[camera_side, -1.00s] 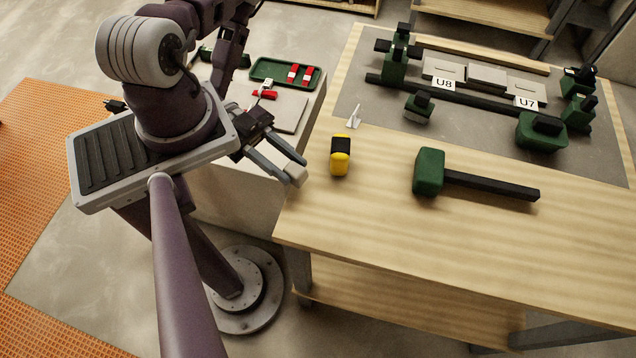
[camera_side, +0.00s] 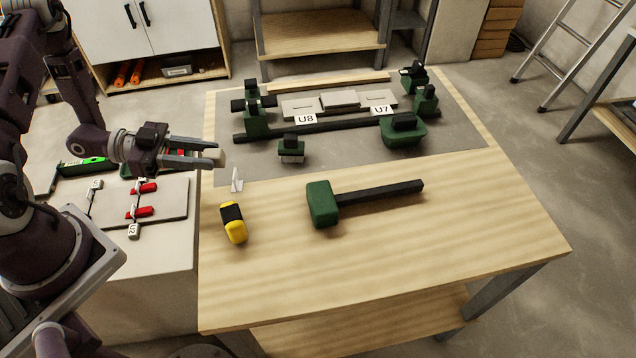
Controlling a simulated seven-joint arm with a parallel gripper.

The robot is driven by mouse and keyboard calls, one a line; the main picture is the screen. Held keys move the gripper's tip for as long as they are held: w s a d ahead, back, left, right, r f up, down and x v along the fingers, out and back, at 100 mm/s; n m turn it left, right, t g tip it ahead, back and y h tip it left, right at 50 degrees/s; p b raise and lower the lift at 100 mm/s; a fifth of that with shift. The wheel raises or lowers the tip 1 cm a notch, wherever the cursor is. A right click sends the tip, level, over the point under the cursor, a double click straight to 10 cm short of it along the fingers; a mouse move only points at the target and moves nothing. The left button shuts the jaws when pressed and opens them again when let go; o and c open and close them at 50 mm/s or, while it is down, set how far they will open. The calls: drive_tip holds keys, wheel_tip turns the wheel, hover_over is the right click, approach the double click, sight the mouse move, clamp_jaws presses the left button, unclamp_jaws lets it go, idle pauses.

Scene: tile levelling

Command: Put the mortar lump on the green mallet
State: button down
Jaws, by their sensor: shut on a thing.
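My gripper (camera_side: 213,154) is shut on a small pale grey block, which looks like the mortar lump (camera_side: 219,157), held between its fingertips. It is above the left side of the wooden table, apart from the mallet. The green mallet (camera_side: 322,204) lies on bare wood near the middle of the table, to the right of and nearer the camera than my gripper. Its green head is at the left and its black handle (camera_side: 385,192) points right. The far side of the lump is hidden.
A yellow and black tool (camera_side: 233,223) and a small white wedge (camera_side: 237,180) stand left of the mallet. A grey mat (camera_side: 340,155) behind holds tiles, a dark bar and several green tools. The table's front is clear. A side bench with red clips (camera_side: 141,212) is at left.

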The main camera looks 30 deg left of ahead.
drive_tip(key=w+d+r, duration=0.2)
drive_tip(key=w+r, duration=0.3)
drive_tip(key=w, duration=0.1)
drive_tip(key=n+t+y, duration=0.1)
drive_tip(key=n+t, duration=0.1)
hover_over(313, 186)
wheel_tip(313, 186, down, 9)
drive_tip(key=shift+f, duration=0.2)
drive_tip(key=shift+f, duration=0.1)
drive_tip(key=c, duration=1)
unclamp_jaws()
